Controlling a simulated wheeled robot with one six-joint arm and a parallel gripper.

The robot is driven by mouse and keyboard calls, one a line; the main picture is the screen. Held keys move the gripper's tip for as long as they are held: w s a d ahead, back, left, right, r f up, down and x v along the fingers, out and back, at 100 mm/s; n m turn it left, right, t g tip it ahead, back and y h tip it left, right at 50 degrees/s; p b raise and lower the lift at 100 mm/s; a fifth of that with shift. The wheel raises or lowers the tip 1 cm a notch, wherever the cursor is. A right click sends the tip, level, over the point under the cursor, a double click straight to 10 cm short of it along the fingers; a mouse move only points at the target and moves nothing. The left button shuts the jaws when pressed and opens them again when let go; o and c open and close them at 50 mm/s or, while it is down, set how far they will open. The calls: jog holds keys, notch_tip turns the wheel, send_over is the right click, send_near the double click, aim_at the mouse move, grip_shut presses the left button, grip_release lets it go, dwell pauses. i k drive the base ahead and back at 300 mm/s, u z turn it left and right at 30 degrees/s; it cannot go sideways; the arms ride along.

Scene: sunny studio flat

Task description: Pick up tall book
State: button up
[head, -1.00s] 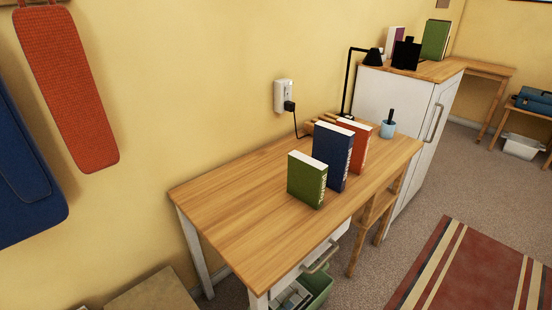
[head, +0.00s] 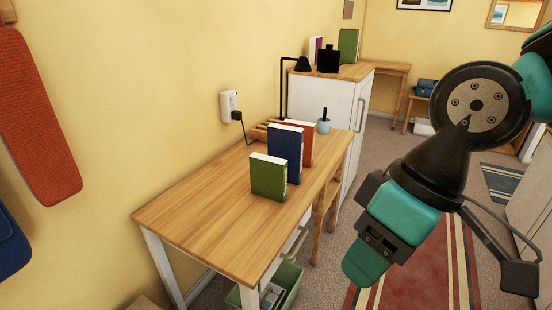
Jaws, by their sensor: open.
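Three books stand upright close together on the wooden desk (head: 195,215). The tall book (head: 285,155) is the dark blue one in the middle. A shorter green book (head: 268,178) stands in front of it, and a red-orange book (head: 307,145) stands behind it, partly hidden. My gripper (head: 368,262) is at the right of the head view, over the floor, apart from the desk and the books. It is open, with nothing seen in it; its fingers show only in part.
A black desk lamp (head: 285,90) and a blue cup (head: 323,126) stand at the desk's far end. A white cabinet (head: 325,100) stands beyond, with books on top. A wall socket (head: 229,105) holds a plug. The desk's near left part is clear.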

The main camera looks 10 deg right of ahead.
aim_at(284, 143)
jog(key=z, duration=0.4)
jog(key=k, duration=0.5)
jog(key=z, duration=0.85)
jog(key=i, duration=1.35)
jog(key=u, duration=1.3)
jog(key=i, duration=0.8)
jog(key=u, duration=0.9)
